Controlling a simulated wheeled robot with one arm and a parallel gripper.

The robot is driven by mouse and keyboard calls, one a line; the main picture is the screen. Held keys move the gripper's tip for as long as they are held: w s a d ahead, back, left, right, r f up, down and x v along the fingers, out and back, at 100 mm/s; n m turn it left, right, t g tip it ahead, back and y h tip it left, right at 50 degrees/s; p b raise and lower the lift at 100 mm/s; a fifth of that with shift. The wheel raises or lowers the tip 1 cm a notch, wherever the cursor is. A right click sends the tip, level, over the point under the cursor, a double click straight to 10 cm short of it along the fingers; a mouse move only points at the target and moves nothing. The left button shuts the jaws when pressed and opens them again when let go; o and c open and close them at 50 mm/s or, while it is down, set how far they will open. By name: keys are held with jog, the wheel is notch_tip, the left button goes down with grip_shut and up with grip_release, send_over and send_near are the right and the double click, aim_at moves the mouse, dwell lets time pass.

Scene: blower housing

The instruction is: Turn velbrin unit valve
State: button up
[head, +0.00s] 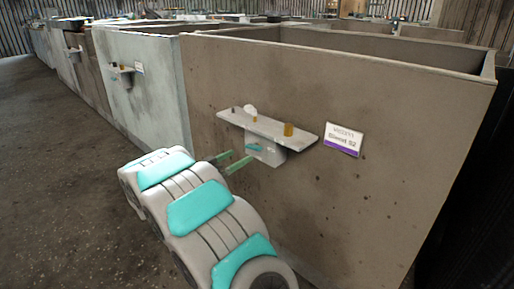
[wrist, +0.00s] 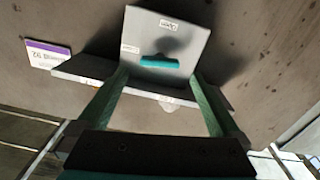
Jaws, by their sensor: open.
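The valve is a short teal handle (head: 254,148) on the face of a pale grey box (head: 268,156) fixed to a brown wall under a small shelf. In the wrist view the handle (wrist: 159,62) lies horizontal across the box face (wrist: 190,42), between my two green fingers in the picture. My gripper (head: 236,160) is open and empty, just left of the box in the head view. In the wrist view my gripper (wrist: 161,76) has its fingers spread wider than the handle, which they do not appear to touch.
A white and purple sign (head: 343,140) hangs to the right. Similar shelves (head: 122,70) line walls farther left. Open dark floor (head: 50,150) lies left.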

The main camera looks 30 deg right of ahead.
aim_at(251, 149)
jog(key=shift+p+x, duration=0.3)
jog(key=shift+x, duration=3.5)
jog(key=c, duration=1.1)
jog(key=shift+f+m+b, duration=0.15)
jog(key=shift+m+b, duration=0.3)
jog(key=shift+m, duration=0.15)
jog(key=shift+c, duration=0.2)
jog(key=shift+m, duration=0.5)
jog(key=o, duration=1.1)
